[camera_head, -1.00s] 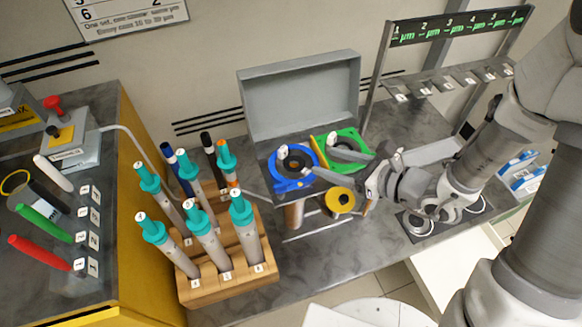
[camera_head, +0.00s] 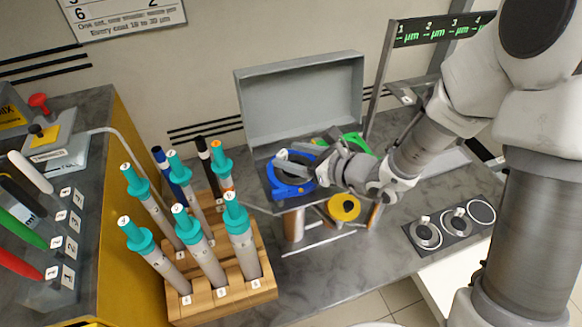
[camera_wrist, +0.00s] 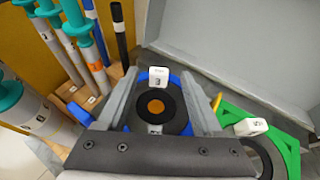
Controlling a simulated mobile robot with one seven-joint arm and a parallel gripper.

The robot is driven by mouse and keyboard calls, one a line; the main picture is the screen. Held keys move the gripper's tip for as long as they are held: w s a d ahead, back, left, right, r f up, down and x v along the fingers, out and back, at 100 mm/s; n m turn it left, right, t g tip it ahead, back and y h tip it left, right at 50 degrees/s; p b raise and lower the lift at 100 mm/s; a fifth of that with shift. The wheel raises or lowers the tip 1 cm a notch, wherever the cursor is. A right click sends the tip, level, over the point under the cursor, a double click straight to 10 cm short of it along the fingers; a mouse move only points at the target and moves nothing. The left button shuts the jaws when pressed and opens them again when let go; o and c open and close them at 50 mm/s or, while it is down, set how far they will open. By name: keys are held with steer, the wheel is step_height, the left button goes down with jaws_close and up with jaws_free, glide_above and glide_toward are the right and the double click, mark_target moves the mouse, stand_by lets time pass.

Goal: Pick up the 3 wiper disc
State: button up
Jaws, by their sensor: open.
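A dark round disc (camera_wrist: 155,108) with an orange-brown centre sits in a blue ring holder (camera_head: 290,190) at the front of the open grey case; the holder's blue edge also shows in the wrist view (camera_wrist: 177,79). A small white tag (camera_wrist: 158,77) stands at the disc's far edge; its number is too small to read, so I cannot tell whether this is disc 3. My gripper (camera_head: 287,163) is open above the blue holder. In the wrist view its fingers (camera_wrist: 159,85) lie on either side of the disc, with no grip on it visible.
A green holder (camera_wrist: 282,135) with another tagged dark disc is close on the right. The case's raised lid (camera_head: 300,100) stands behind. A wooden rack (camera_head: 222,300) of teal-capped tubes is at left. A yellow disc (camera_head: 343,207) is below; a plate of round pads (camera_head: 424,235) lies right.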

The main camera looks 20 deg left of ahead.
mark_target(284, 155)
steer(key=x, duration=0.3)
steer(key=shift+w+a+f+b, duration=0.1)
steer(key=shift+a+f+b, duration=0.1)
steer(key=shift+a+b, duration=0.2)
steer(key=shift+d, duration=0.1)
jaws_close()
